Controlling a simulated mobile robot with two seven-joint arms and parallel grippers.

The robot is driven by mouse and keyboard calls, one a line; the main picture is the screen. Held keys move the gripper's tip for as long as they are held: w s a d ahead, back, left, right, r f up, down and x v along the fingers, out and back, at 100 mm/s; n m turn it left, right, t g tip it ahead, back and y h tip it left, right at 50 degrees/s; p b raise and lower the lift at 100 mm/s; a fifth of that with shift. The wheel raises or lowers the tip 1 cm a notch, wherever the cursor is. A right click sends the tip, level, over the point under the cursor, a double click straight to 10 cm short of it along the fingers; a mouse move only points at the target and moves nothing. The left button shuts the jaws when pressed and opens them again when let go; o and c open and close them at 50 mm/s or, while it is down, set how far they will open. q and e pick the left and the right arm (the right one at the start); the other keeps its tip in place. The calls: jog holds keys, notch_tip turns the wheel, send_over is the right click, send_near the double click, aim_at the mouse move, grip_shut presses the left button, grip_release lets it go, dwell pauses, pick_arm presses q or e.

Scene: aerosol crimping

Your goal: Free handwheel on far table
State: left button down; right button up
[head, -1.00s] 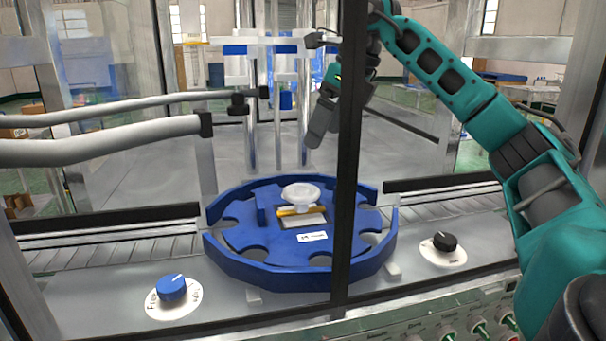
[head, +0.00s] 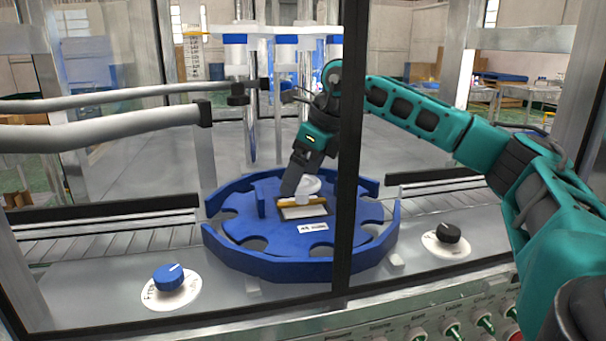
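A white handwheel (head: 311,186) sits at the centre of the blue round star-wheel table (head: 262,258), above a small yellow-edged plate (head: 302,210). My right gripper (head: 289,190) reaches down from above, its dark fingers at the left side of the handwheel and partly covering it. I cannot tell whether the fingers touch it or how far apart they are. My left gripper is not in view.
A dark vertical frame post (head: 349,150) stands in front of the table and my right arm. A blue knob (head: 168,277) is at front left, a black knob (head: 448,232) at right. Grey hoses (head: 100,132) cross the left side. Conveyors flank the table.

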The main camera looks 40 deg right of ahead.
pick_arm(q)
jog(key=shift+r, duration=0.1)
pick_arm(e)
jog(key=c, duration=1)
